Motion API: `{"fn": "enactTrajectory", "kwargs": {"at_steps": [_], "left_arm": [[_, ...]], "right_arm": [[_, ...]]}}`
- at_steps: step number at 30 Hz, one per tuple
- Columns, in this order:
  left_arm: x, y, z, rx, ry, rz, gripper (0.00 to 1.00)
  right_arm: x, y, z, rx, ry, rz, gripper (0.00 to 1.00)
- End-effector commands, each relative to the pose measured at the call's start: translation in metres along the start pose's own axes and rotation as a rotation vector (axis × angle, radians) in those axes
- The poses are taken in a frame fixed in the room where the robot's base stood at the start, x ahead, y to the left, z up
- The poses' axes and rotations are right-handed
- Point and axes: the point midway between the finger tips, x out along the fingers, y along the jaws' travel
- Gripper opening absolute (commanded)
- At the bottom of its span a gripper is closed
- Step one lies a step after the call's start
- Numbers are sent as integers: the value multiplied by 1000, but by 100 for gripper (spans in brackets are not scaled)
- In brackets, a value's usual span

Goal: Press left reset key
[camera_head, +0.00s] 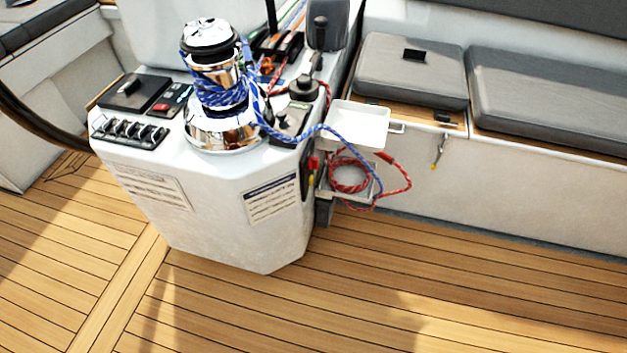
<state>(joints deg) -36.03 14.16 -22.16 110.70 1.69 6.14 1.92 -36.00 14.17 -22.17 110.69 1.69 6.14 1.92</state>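The white console has a control area on its top left. A row of several dark switches or keys (128,131) runs along its front left edge. Behind it lies a black panel (133,92), and beside that a small dark panel with a red key (161,107). A further grey control panel (291,121) with a dark knob is right of the winch. I cannot tell which of these is the left reset key, as the labels are too small to read. Neither of my grippers is in view.
A chrome winch (222,128) wound with blue rope stands mid-console. A white tray (358,124) and coiled red rope (350,172) are at the right side. Grey cushions (411,70) lie on the bench. The teak floor (420,290) is clear.

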Motion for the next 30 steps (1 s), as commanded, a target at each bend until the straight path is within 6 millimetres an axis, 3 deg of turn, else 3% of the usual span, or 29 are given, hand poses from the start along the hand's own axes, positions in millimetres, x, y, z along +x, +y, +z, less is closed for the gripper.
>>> {"fn": "enactTrajectory", "kwargs": {"at_steps": [17, 30], "left_arm": [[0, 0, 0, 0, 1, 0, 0], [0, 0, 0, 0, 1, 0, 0]], "right_arm": [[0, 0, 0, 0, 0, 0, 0], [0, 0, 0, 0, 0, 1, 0]]}}
